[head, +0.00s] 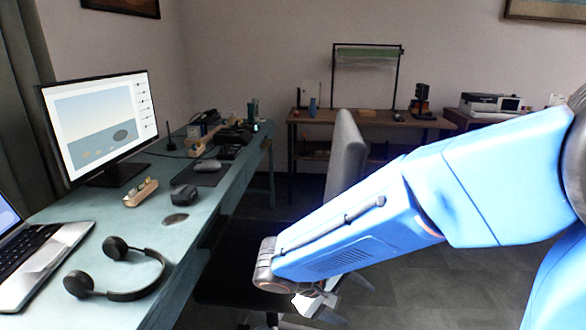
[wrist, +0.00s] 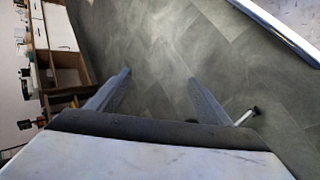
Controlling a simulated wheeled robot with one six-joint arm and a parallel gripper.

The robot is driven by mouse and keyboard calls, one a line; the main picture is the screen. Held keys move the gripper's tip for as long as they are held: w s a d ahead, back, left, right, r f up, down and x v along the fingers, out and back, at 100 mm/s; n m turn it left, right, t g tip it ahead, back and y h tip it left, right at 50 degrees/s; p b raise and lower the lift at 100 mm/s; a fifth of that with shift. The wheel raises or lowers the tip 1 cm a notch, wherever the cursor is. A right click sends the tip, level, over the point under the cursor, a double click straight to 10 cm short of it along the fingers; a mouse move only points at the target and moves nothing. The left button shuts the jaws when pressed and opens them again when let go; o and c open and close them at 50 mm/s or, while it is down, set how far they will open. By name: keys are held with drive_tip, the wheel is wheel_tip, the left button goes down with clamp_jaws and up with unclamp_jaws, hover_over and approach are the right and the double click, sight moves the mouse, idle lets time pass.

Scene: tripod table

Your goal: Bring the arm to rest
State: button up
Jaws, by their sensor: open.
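My blue arm reaches in from the right in the head view and ends low, over the floor beside the desk. My gripper shows in the wrist view (wrist: 160,82) with two grey fingers spread wide apart. Nothing is between the fingers, only grey tiled floor beyond.
A teal desk (head: 195,215) on the left holds a monitor (head: 100,125), a laptop (head: 40,255) and black headphones (head: 115,275). A grey chair (head: 346,155) stands behind my arm. A wooden table (head: 365,118) stands at the back. Floor (head: 440,285) shows below the arm.

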drive_tip(key=s+d+r+m+t+y, duration=0.1)
drive_tip(key=s+d+r+m+y, duration=0.4)
drive_tip(key=s+d+r+y, duration=0.3)
drive_tip(key=s+d+r, duration=0.1)
drive_tip(key=s+d, duration=0.3)
drive_tip(key=d, duration=0.3)
drive_tip(key=shift+s+m+t, duration=0.4)
